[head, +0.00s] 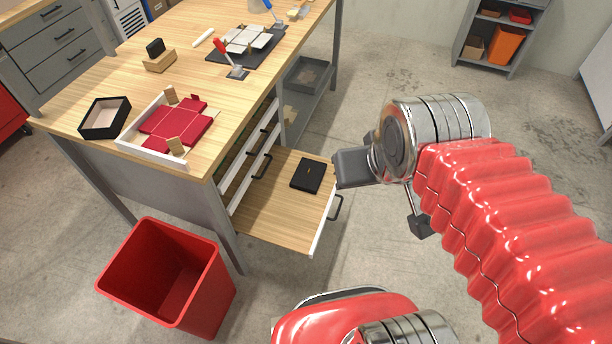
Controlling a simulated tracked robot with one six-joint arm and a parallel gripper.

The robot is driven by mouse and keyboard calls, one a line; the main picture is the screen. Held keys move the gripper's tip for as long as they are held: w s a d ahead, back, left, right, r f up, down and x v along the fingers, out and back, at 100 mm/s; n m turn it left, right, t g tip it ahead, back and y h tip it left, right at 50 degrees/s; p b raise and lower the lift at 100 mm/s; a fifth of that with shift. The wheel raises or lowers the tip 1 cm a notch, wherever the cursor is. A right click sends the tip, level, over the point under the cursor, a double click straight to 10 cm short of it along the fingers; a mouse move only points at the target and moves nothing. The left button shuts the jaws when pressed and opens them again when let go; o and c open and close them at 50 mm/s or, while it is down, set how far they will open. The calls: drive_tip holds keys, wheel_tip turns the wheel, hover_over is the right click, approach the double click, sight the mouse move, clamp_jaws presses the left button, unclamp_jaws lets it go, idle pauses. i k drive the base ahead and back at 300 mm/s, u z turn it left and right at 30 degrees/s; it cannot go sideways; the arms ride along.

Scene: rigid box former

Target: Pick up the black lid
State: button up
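A flat black piece that looks like the black lid (308,175) lies in the open wooden-bottomed drawer (265,215), with a small gold mark on its top. It lies flat near the drawer's right side, and nothing covers it. My gripper (386,198) is in the air to the right of the drawer, apart from the lid. Its two dark fingers stand wide apart with nothing seen between them.
A red bin (165,280) stands on the floor left of the drawer.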

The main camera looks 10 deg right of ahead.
sight(308, 176)
drive_tip(key=z, duration=0.05)
drive_tip(key=i, duration=1)
drive_tip(key=u, duration=0.05)
drive_tip(key=k, duration=0.55)
drive_tip(key=u, duration=2.55)
